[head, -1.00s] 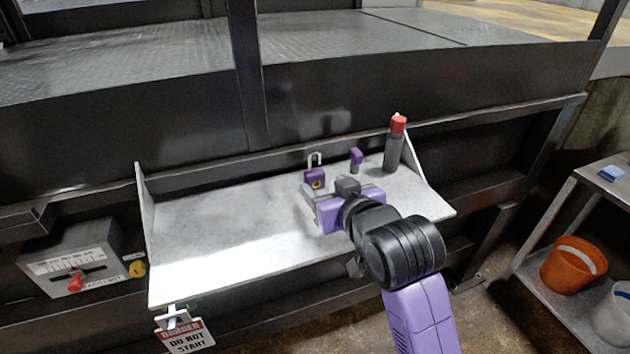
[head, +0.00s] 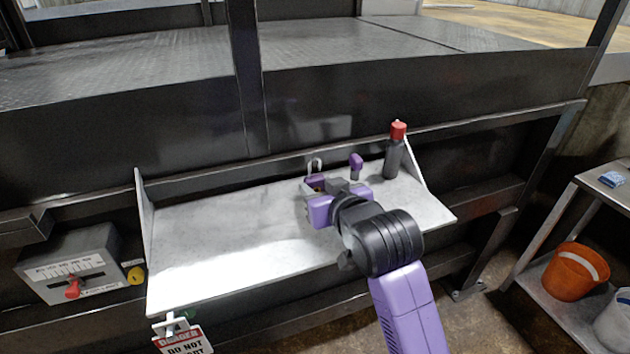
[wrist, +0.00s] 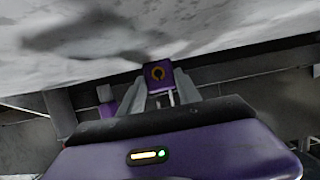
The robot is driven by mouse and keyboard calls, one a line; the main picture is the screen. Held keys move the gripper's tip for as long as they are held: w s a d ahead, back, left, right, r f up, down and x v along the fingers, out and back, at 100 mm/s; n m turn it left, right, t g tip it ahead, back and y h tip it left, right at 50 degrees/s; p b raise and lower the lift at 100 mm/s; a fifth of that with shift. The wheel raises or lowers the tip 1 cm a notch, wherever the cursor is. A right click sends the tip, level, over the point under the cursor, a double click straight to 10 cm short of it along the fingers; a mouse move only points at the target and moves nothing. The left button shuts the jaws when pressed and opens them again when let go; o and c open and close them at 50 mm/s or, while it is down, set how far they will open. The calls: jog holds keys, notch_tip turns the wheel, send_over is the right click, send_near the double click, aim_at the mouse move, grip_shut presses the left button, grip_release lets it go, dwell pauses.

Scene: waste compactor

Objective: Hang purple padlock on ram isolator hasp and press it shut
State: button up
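The purple padlock with its upright metal shackle (head: 316,165) stands on the pale shelf, its body mostly hidden behind my gripper in the head view. A grey isolator box with a red lever (head: 73,289) is at the far left. I cannot clearly make out the hasp.
On the shelf (head: 210,235), a small purple-topped item (head: 355,163) and a red-capped dark bottle (head: 393,155) stand right of the padlock. A danger tag (head: 183,341) hangs at the front left corner. The shelf's left half is clear. An orange bucket (head: 573,272) is at right.

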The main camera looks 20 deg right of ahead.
aim_at(319, 168)
jog(key=shift+r+p, duration=2.45)
jog(key=shift+r, duration=0.1)
jog(key=shift+c, duration=0.2)
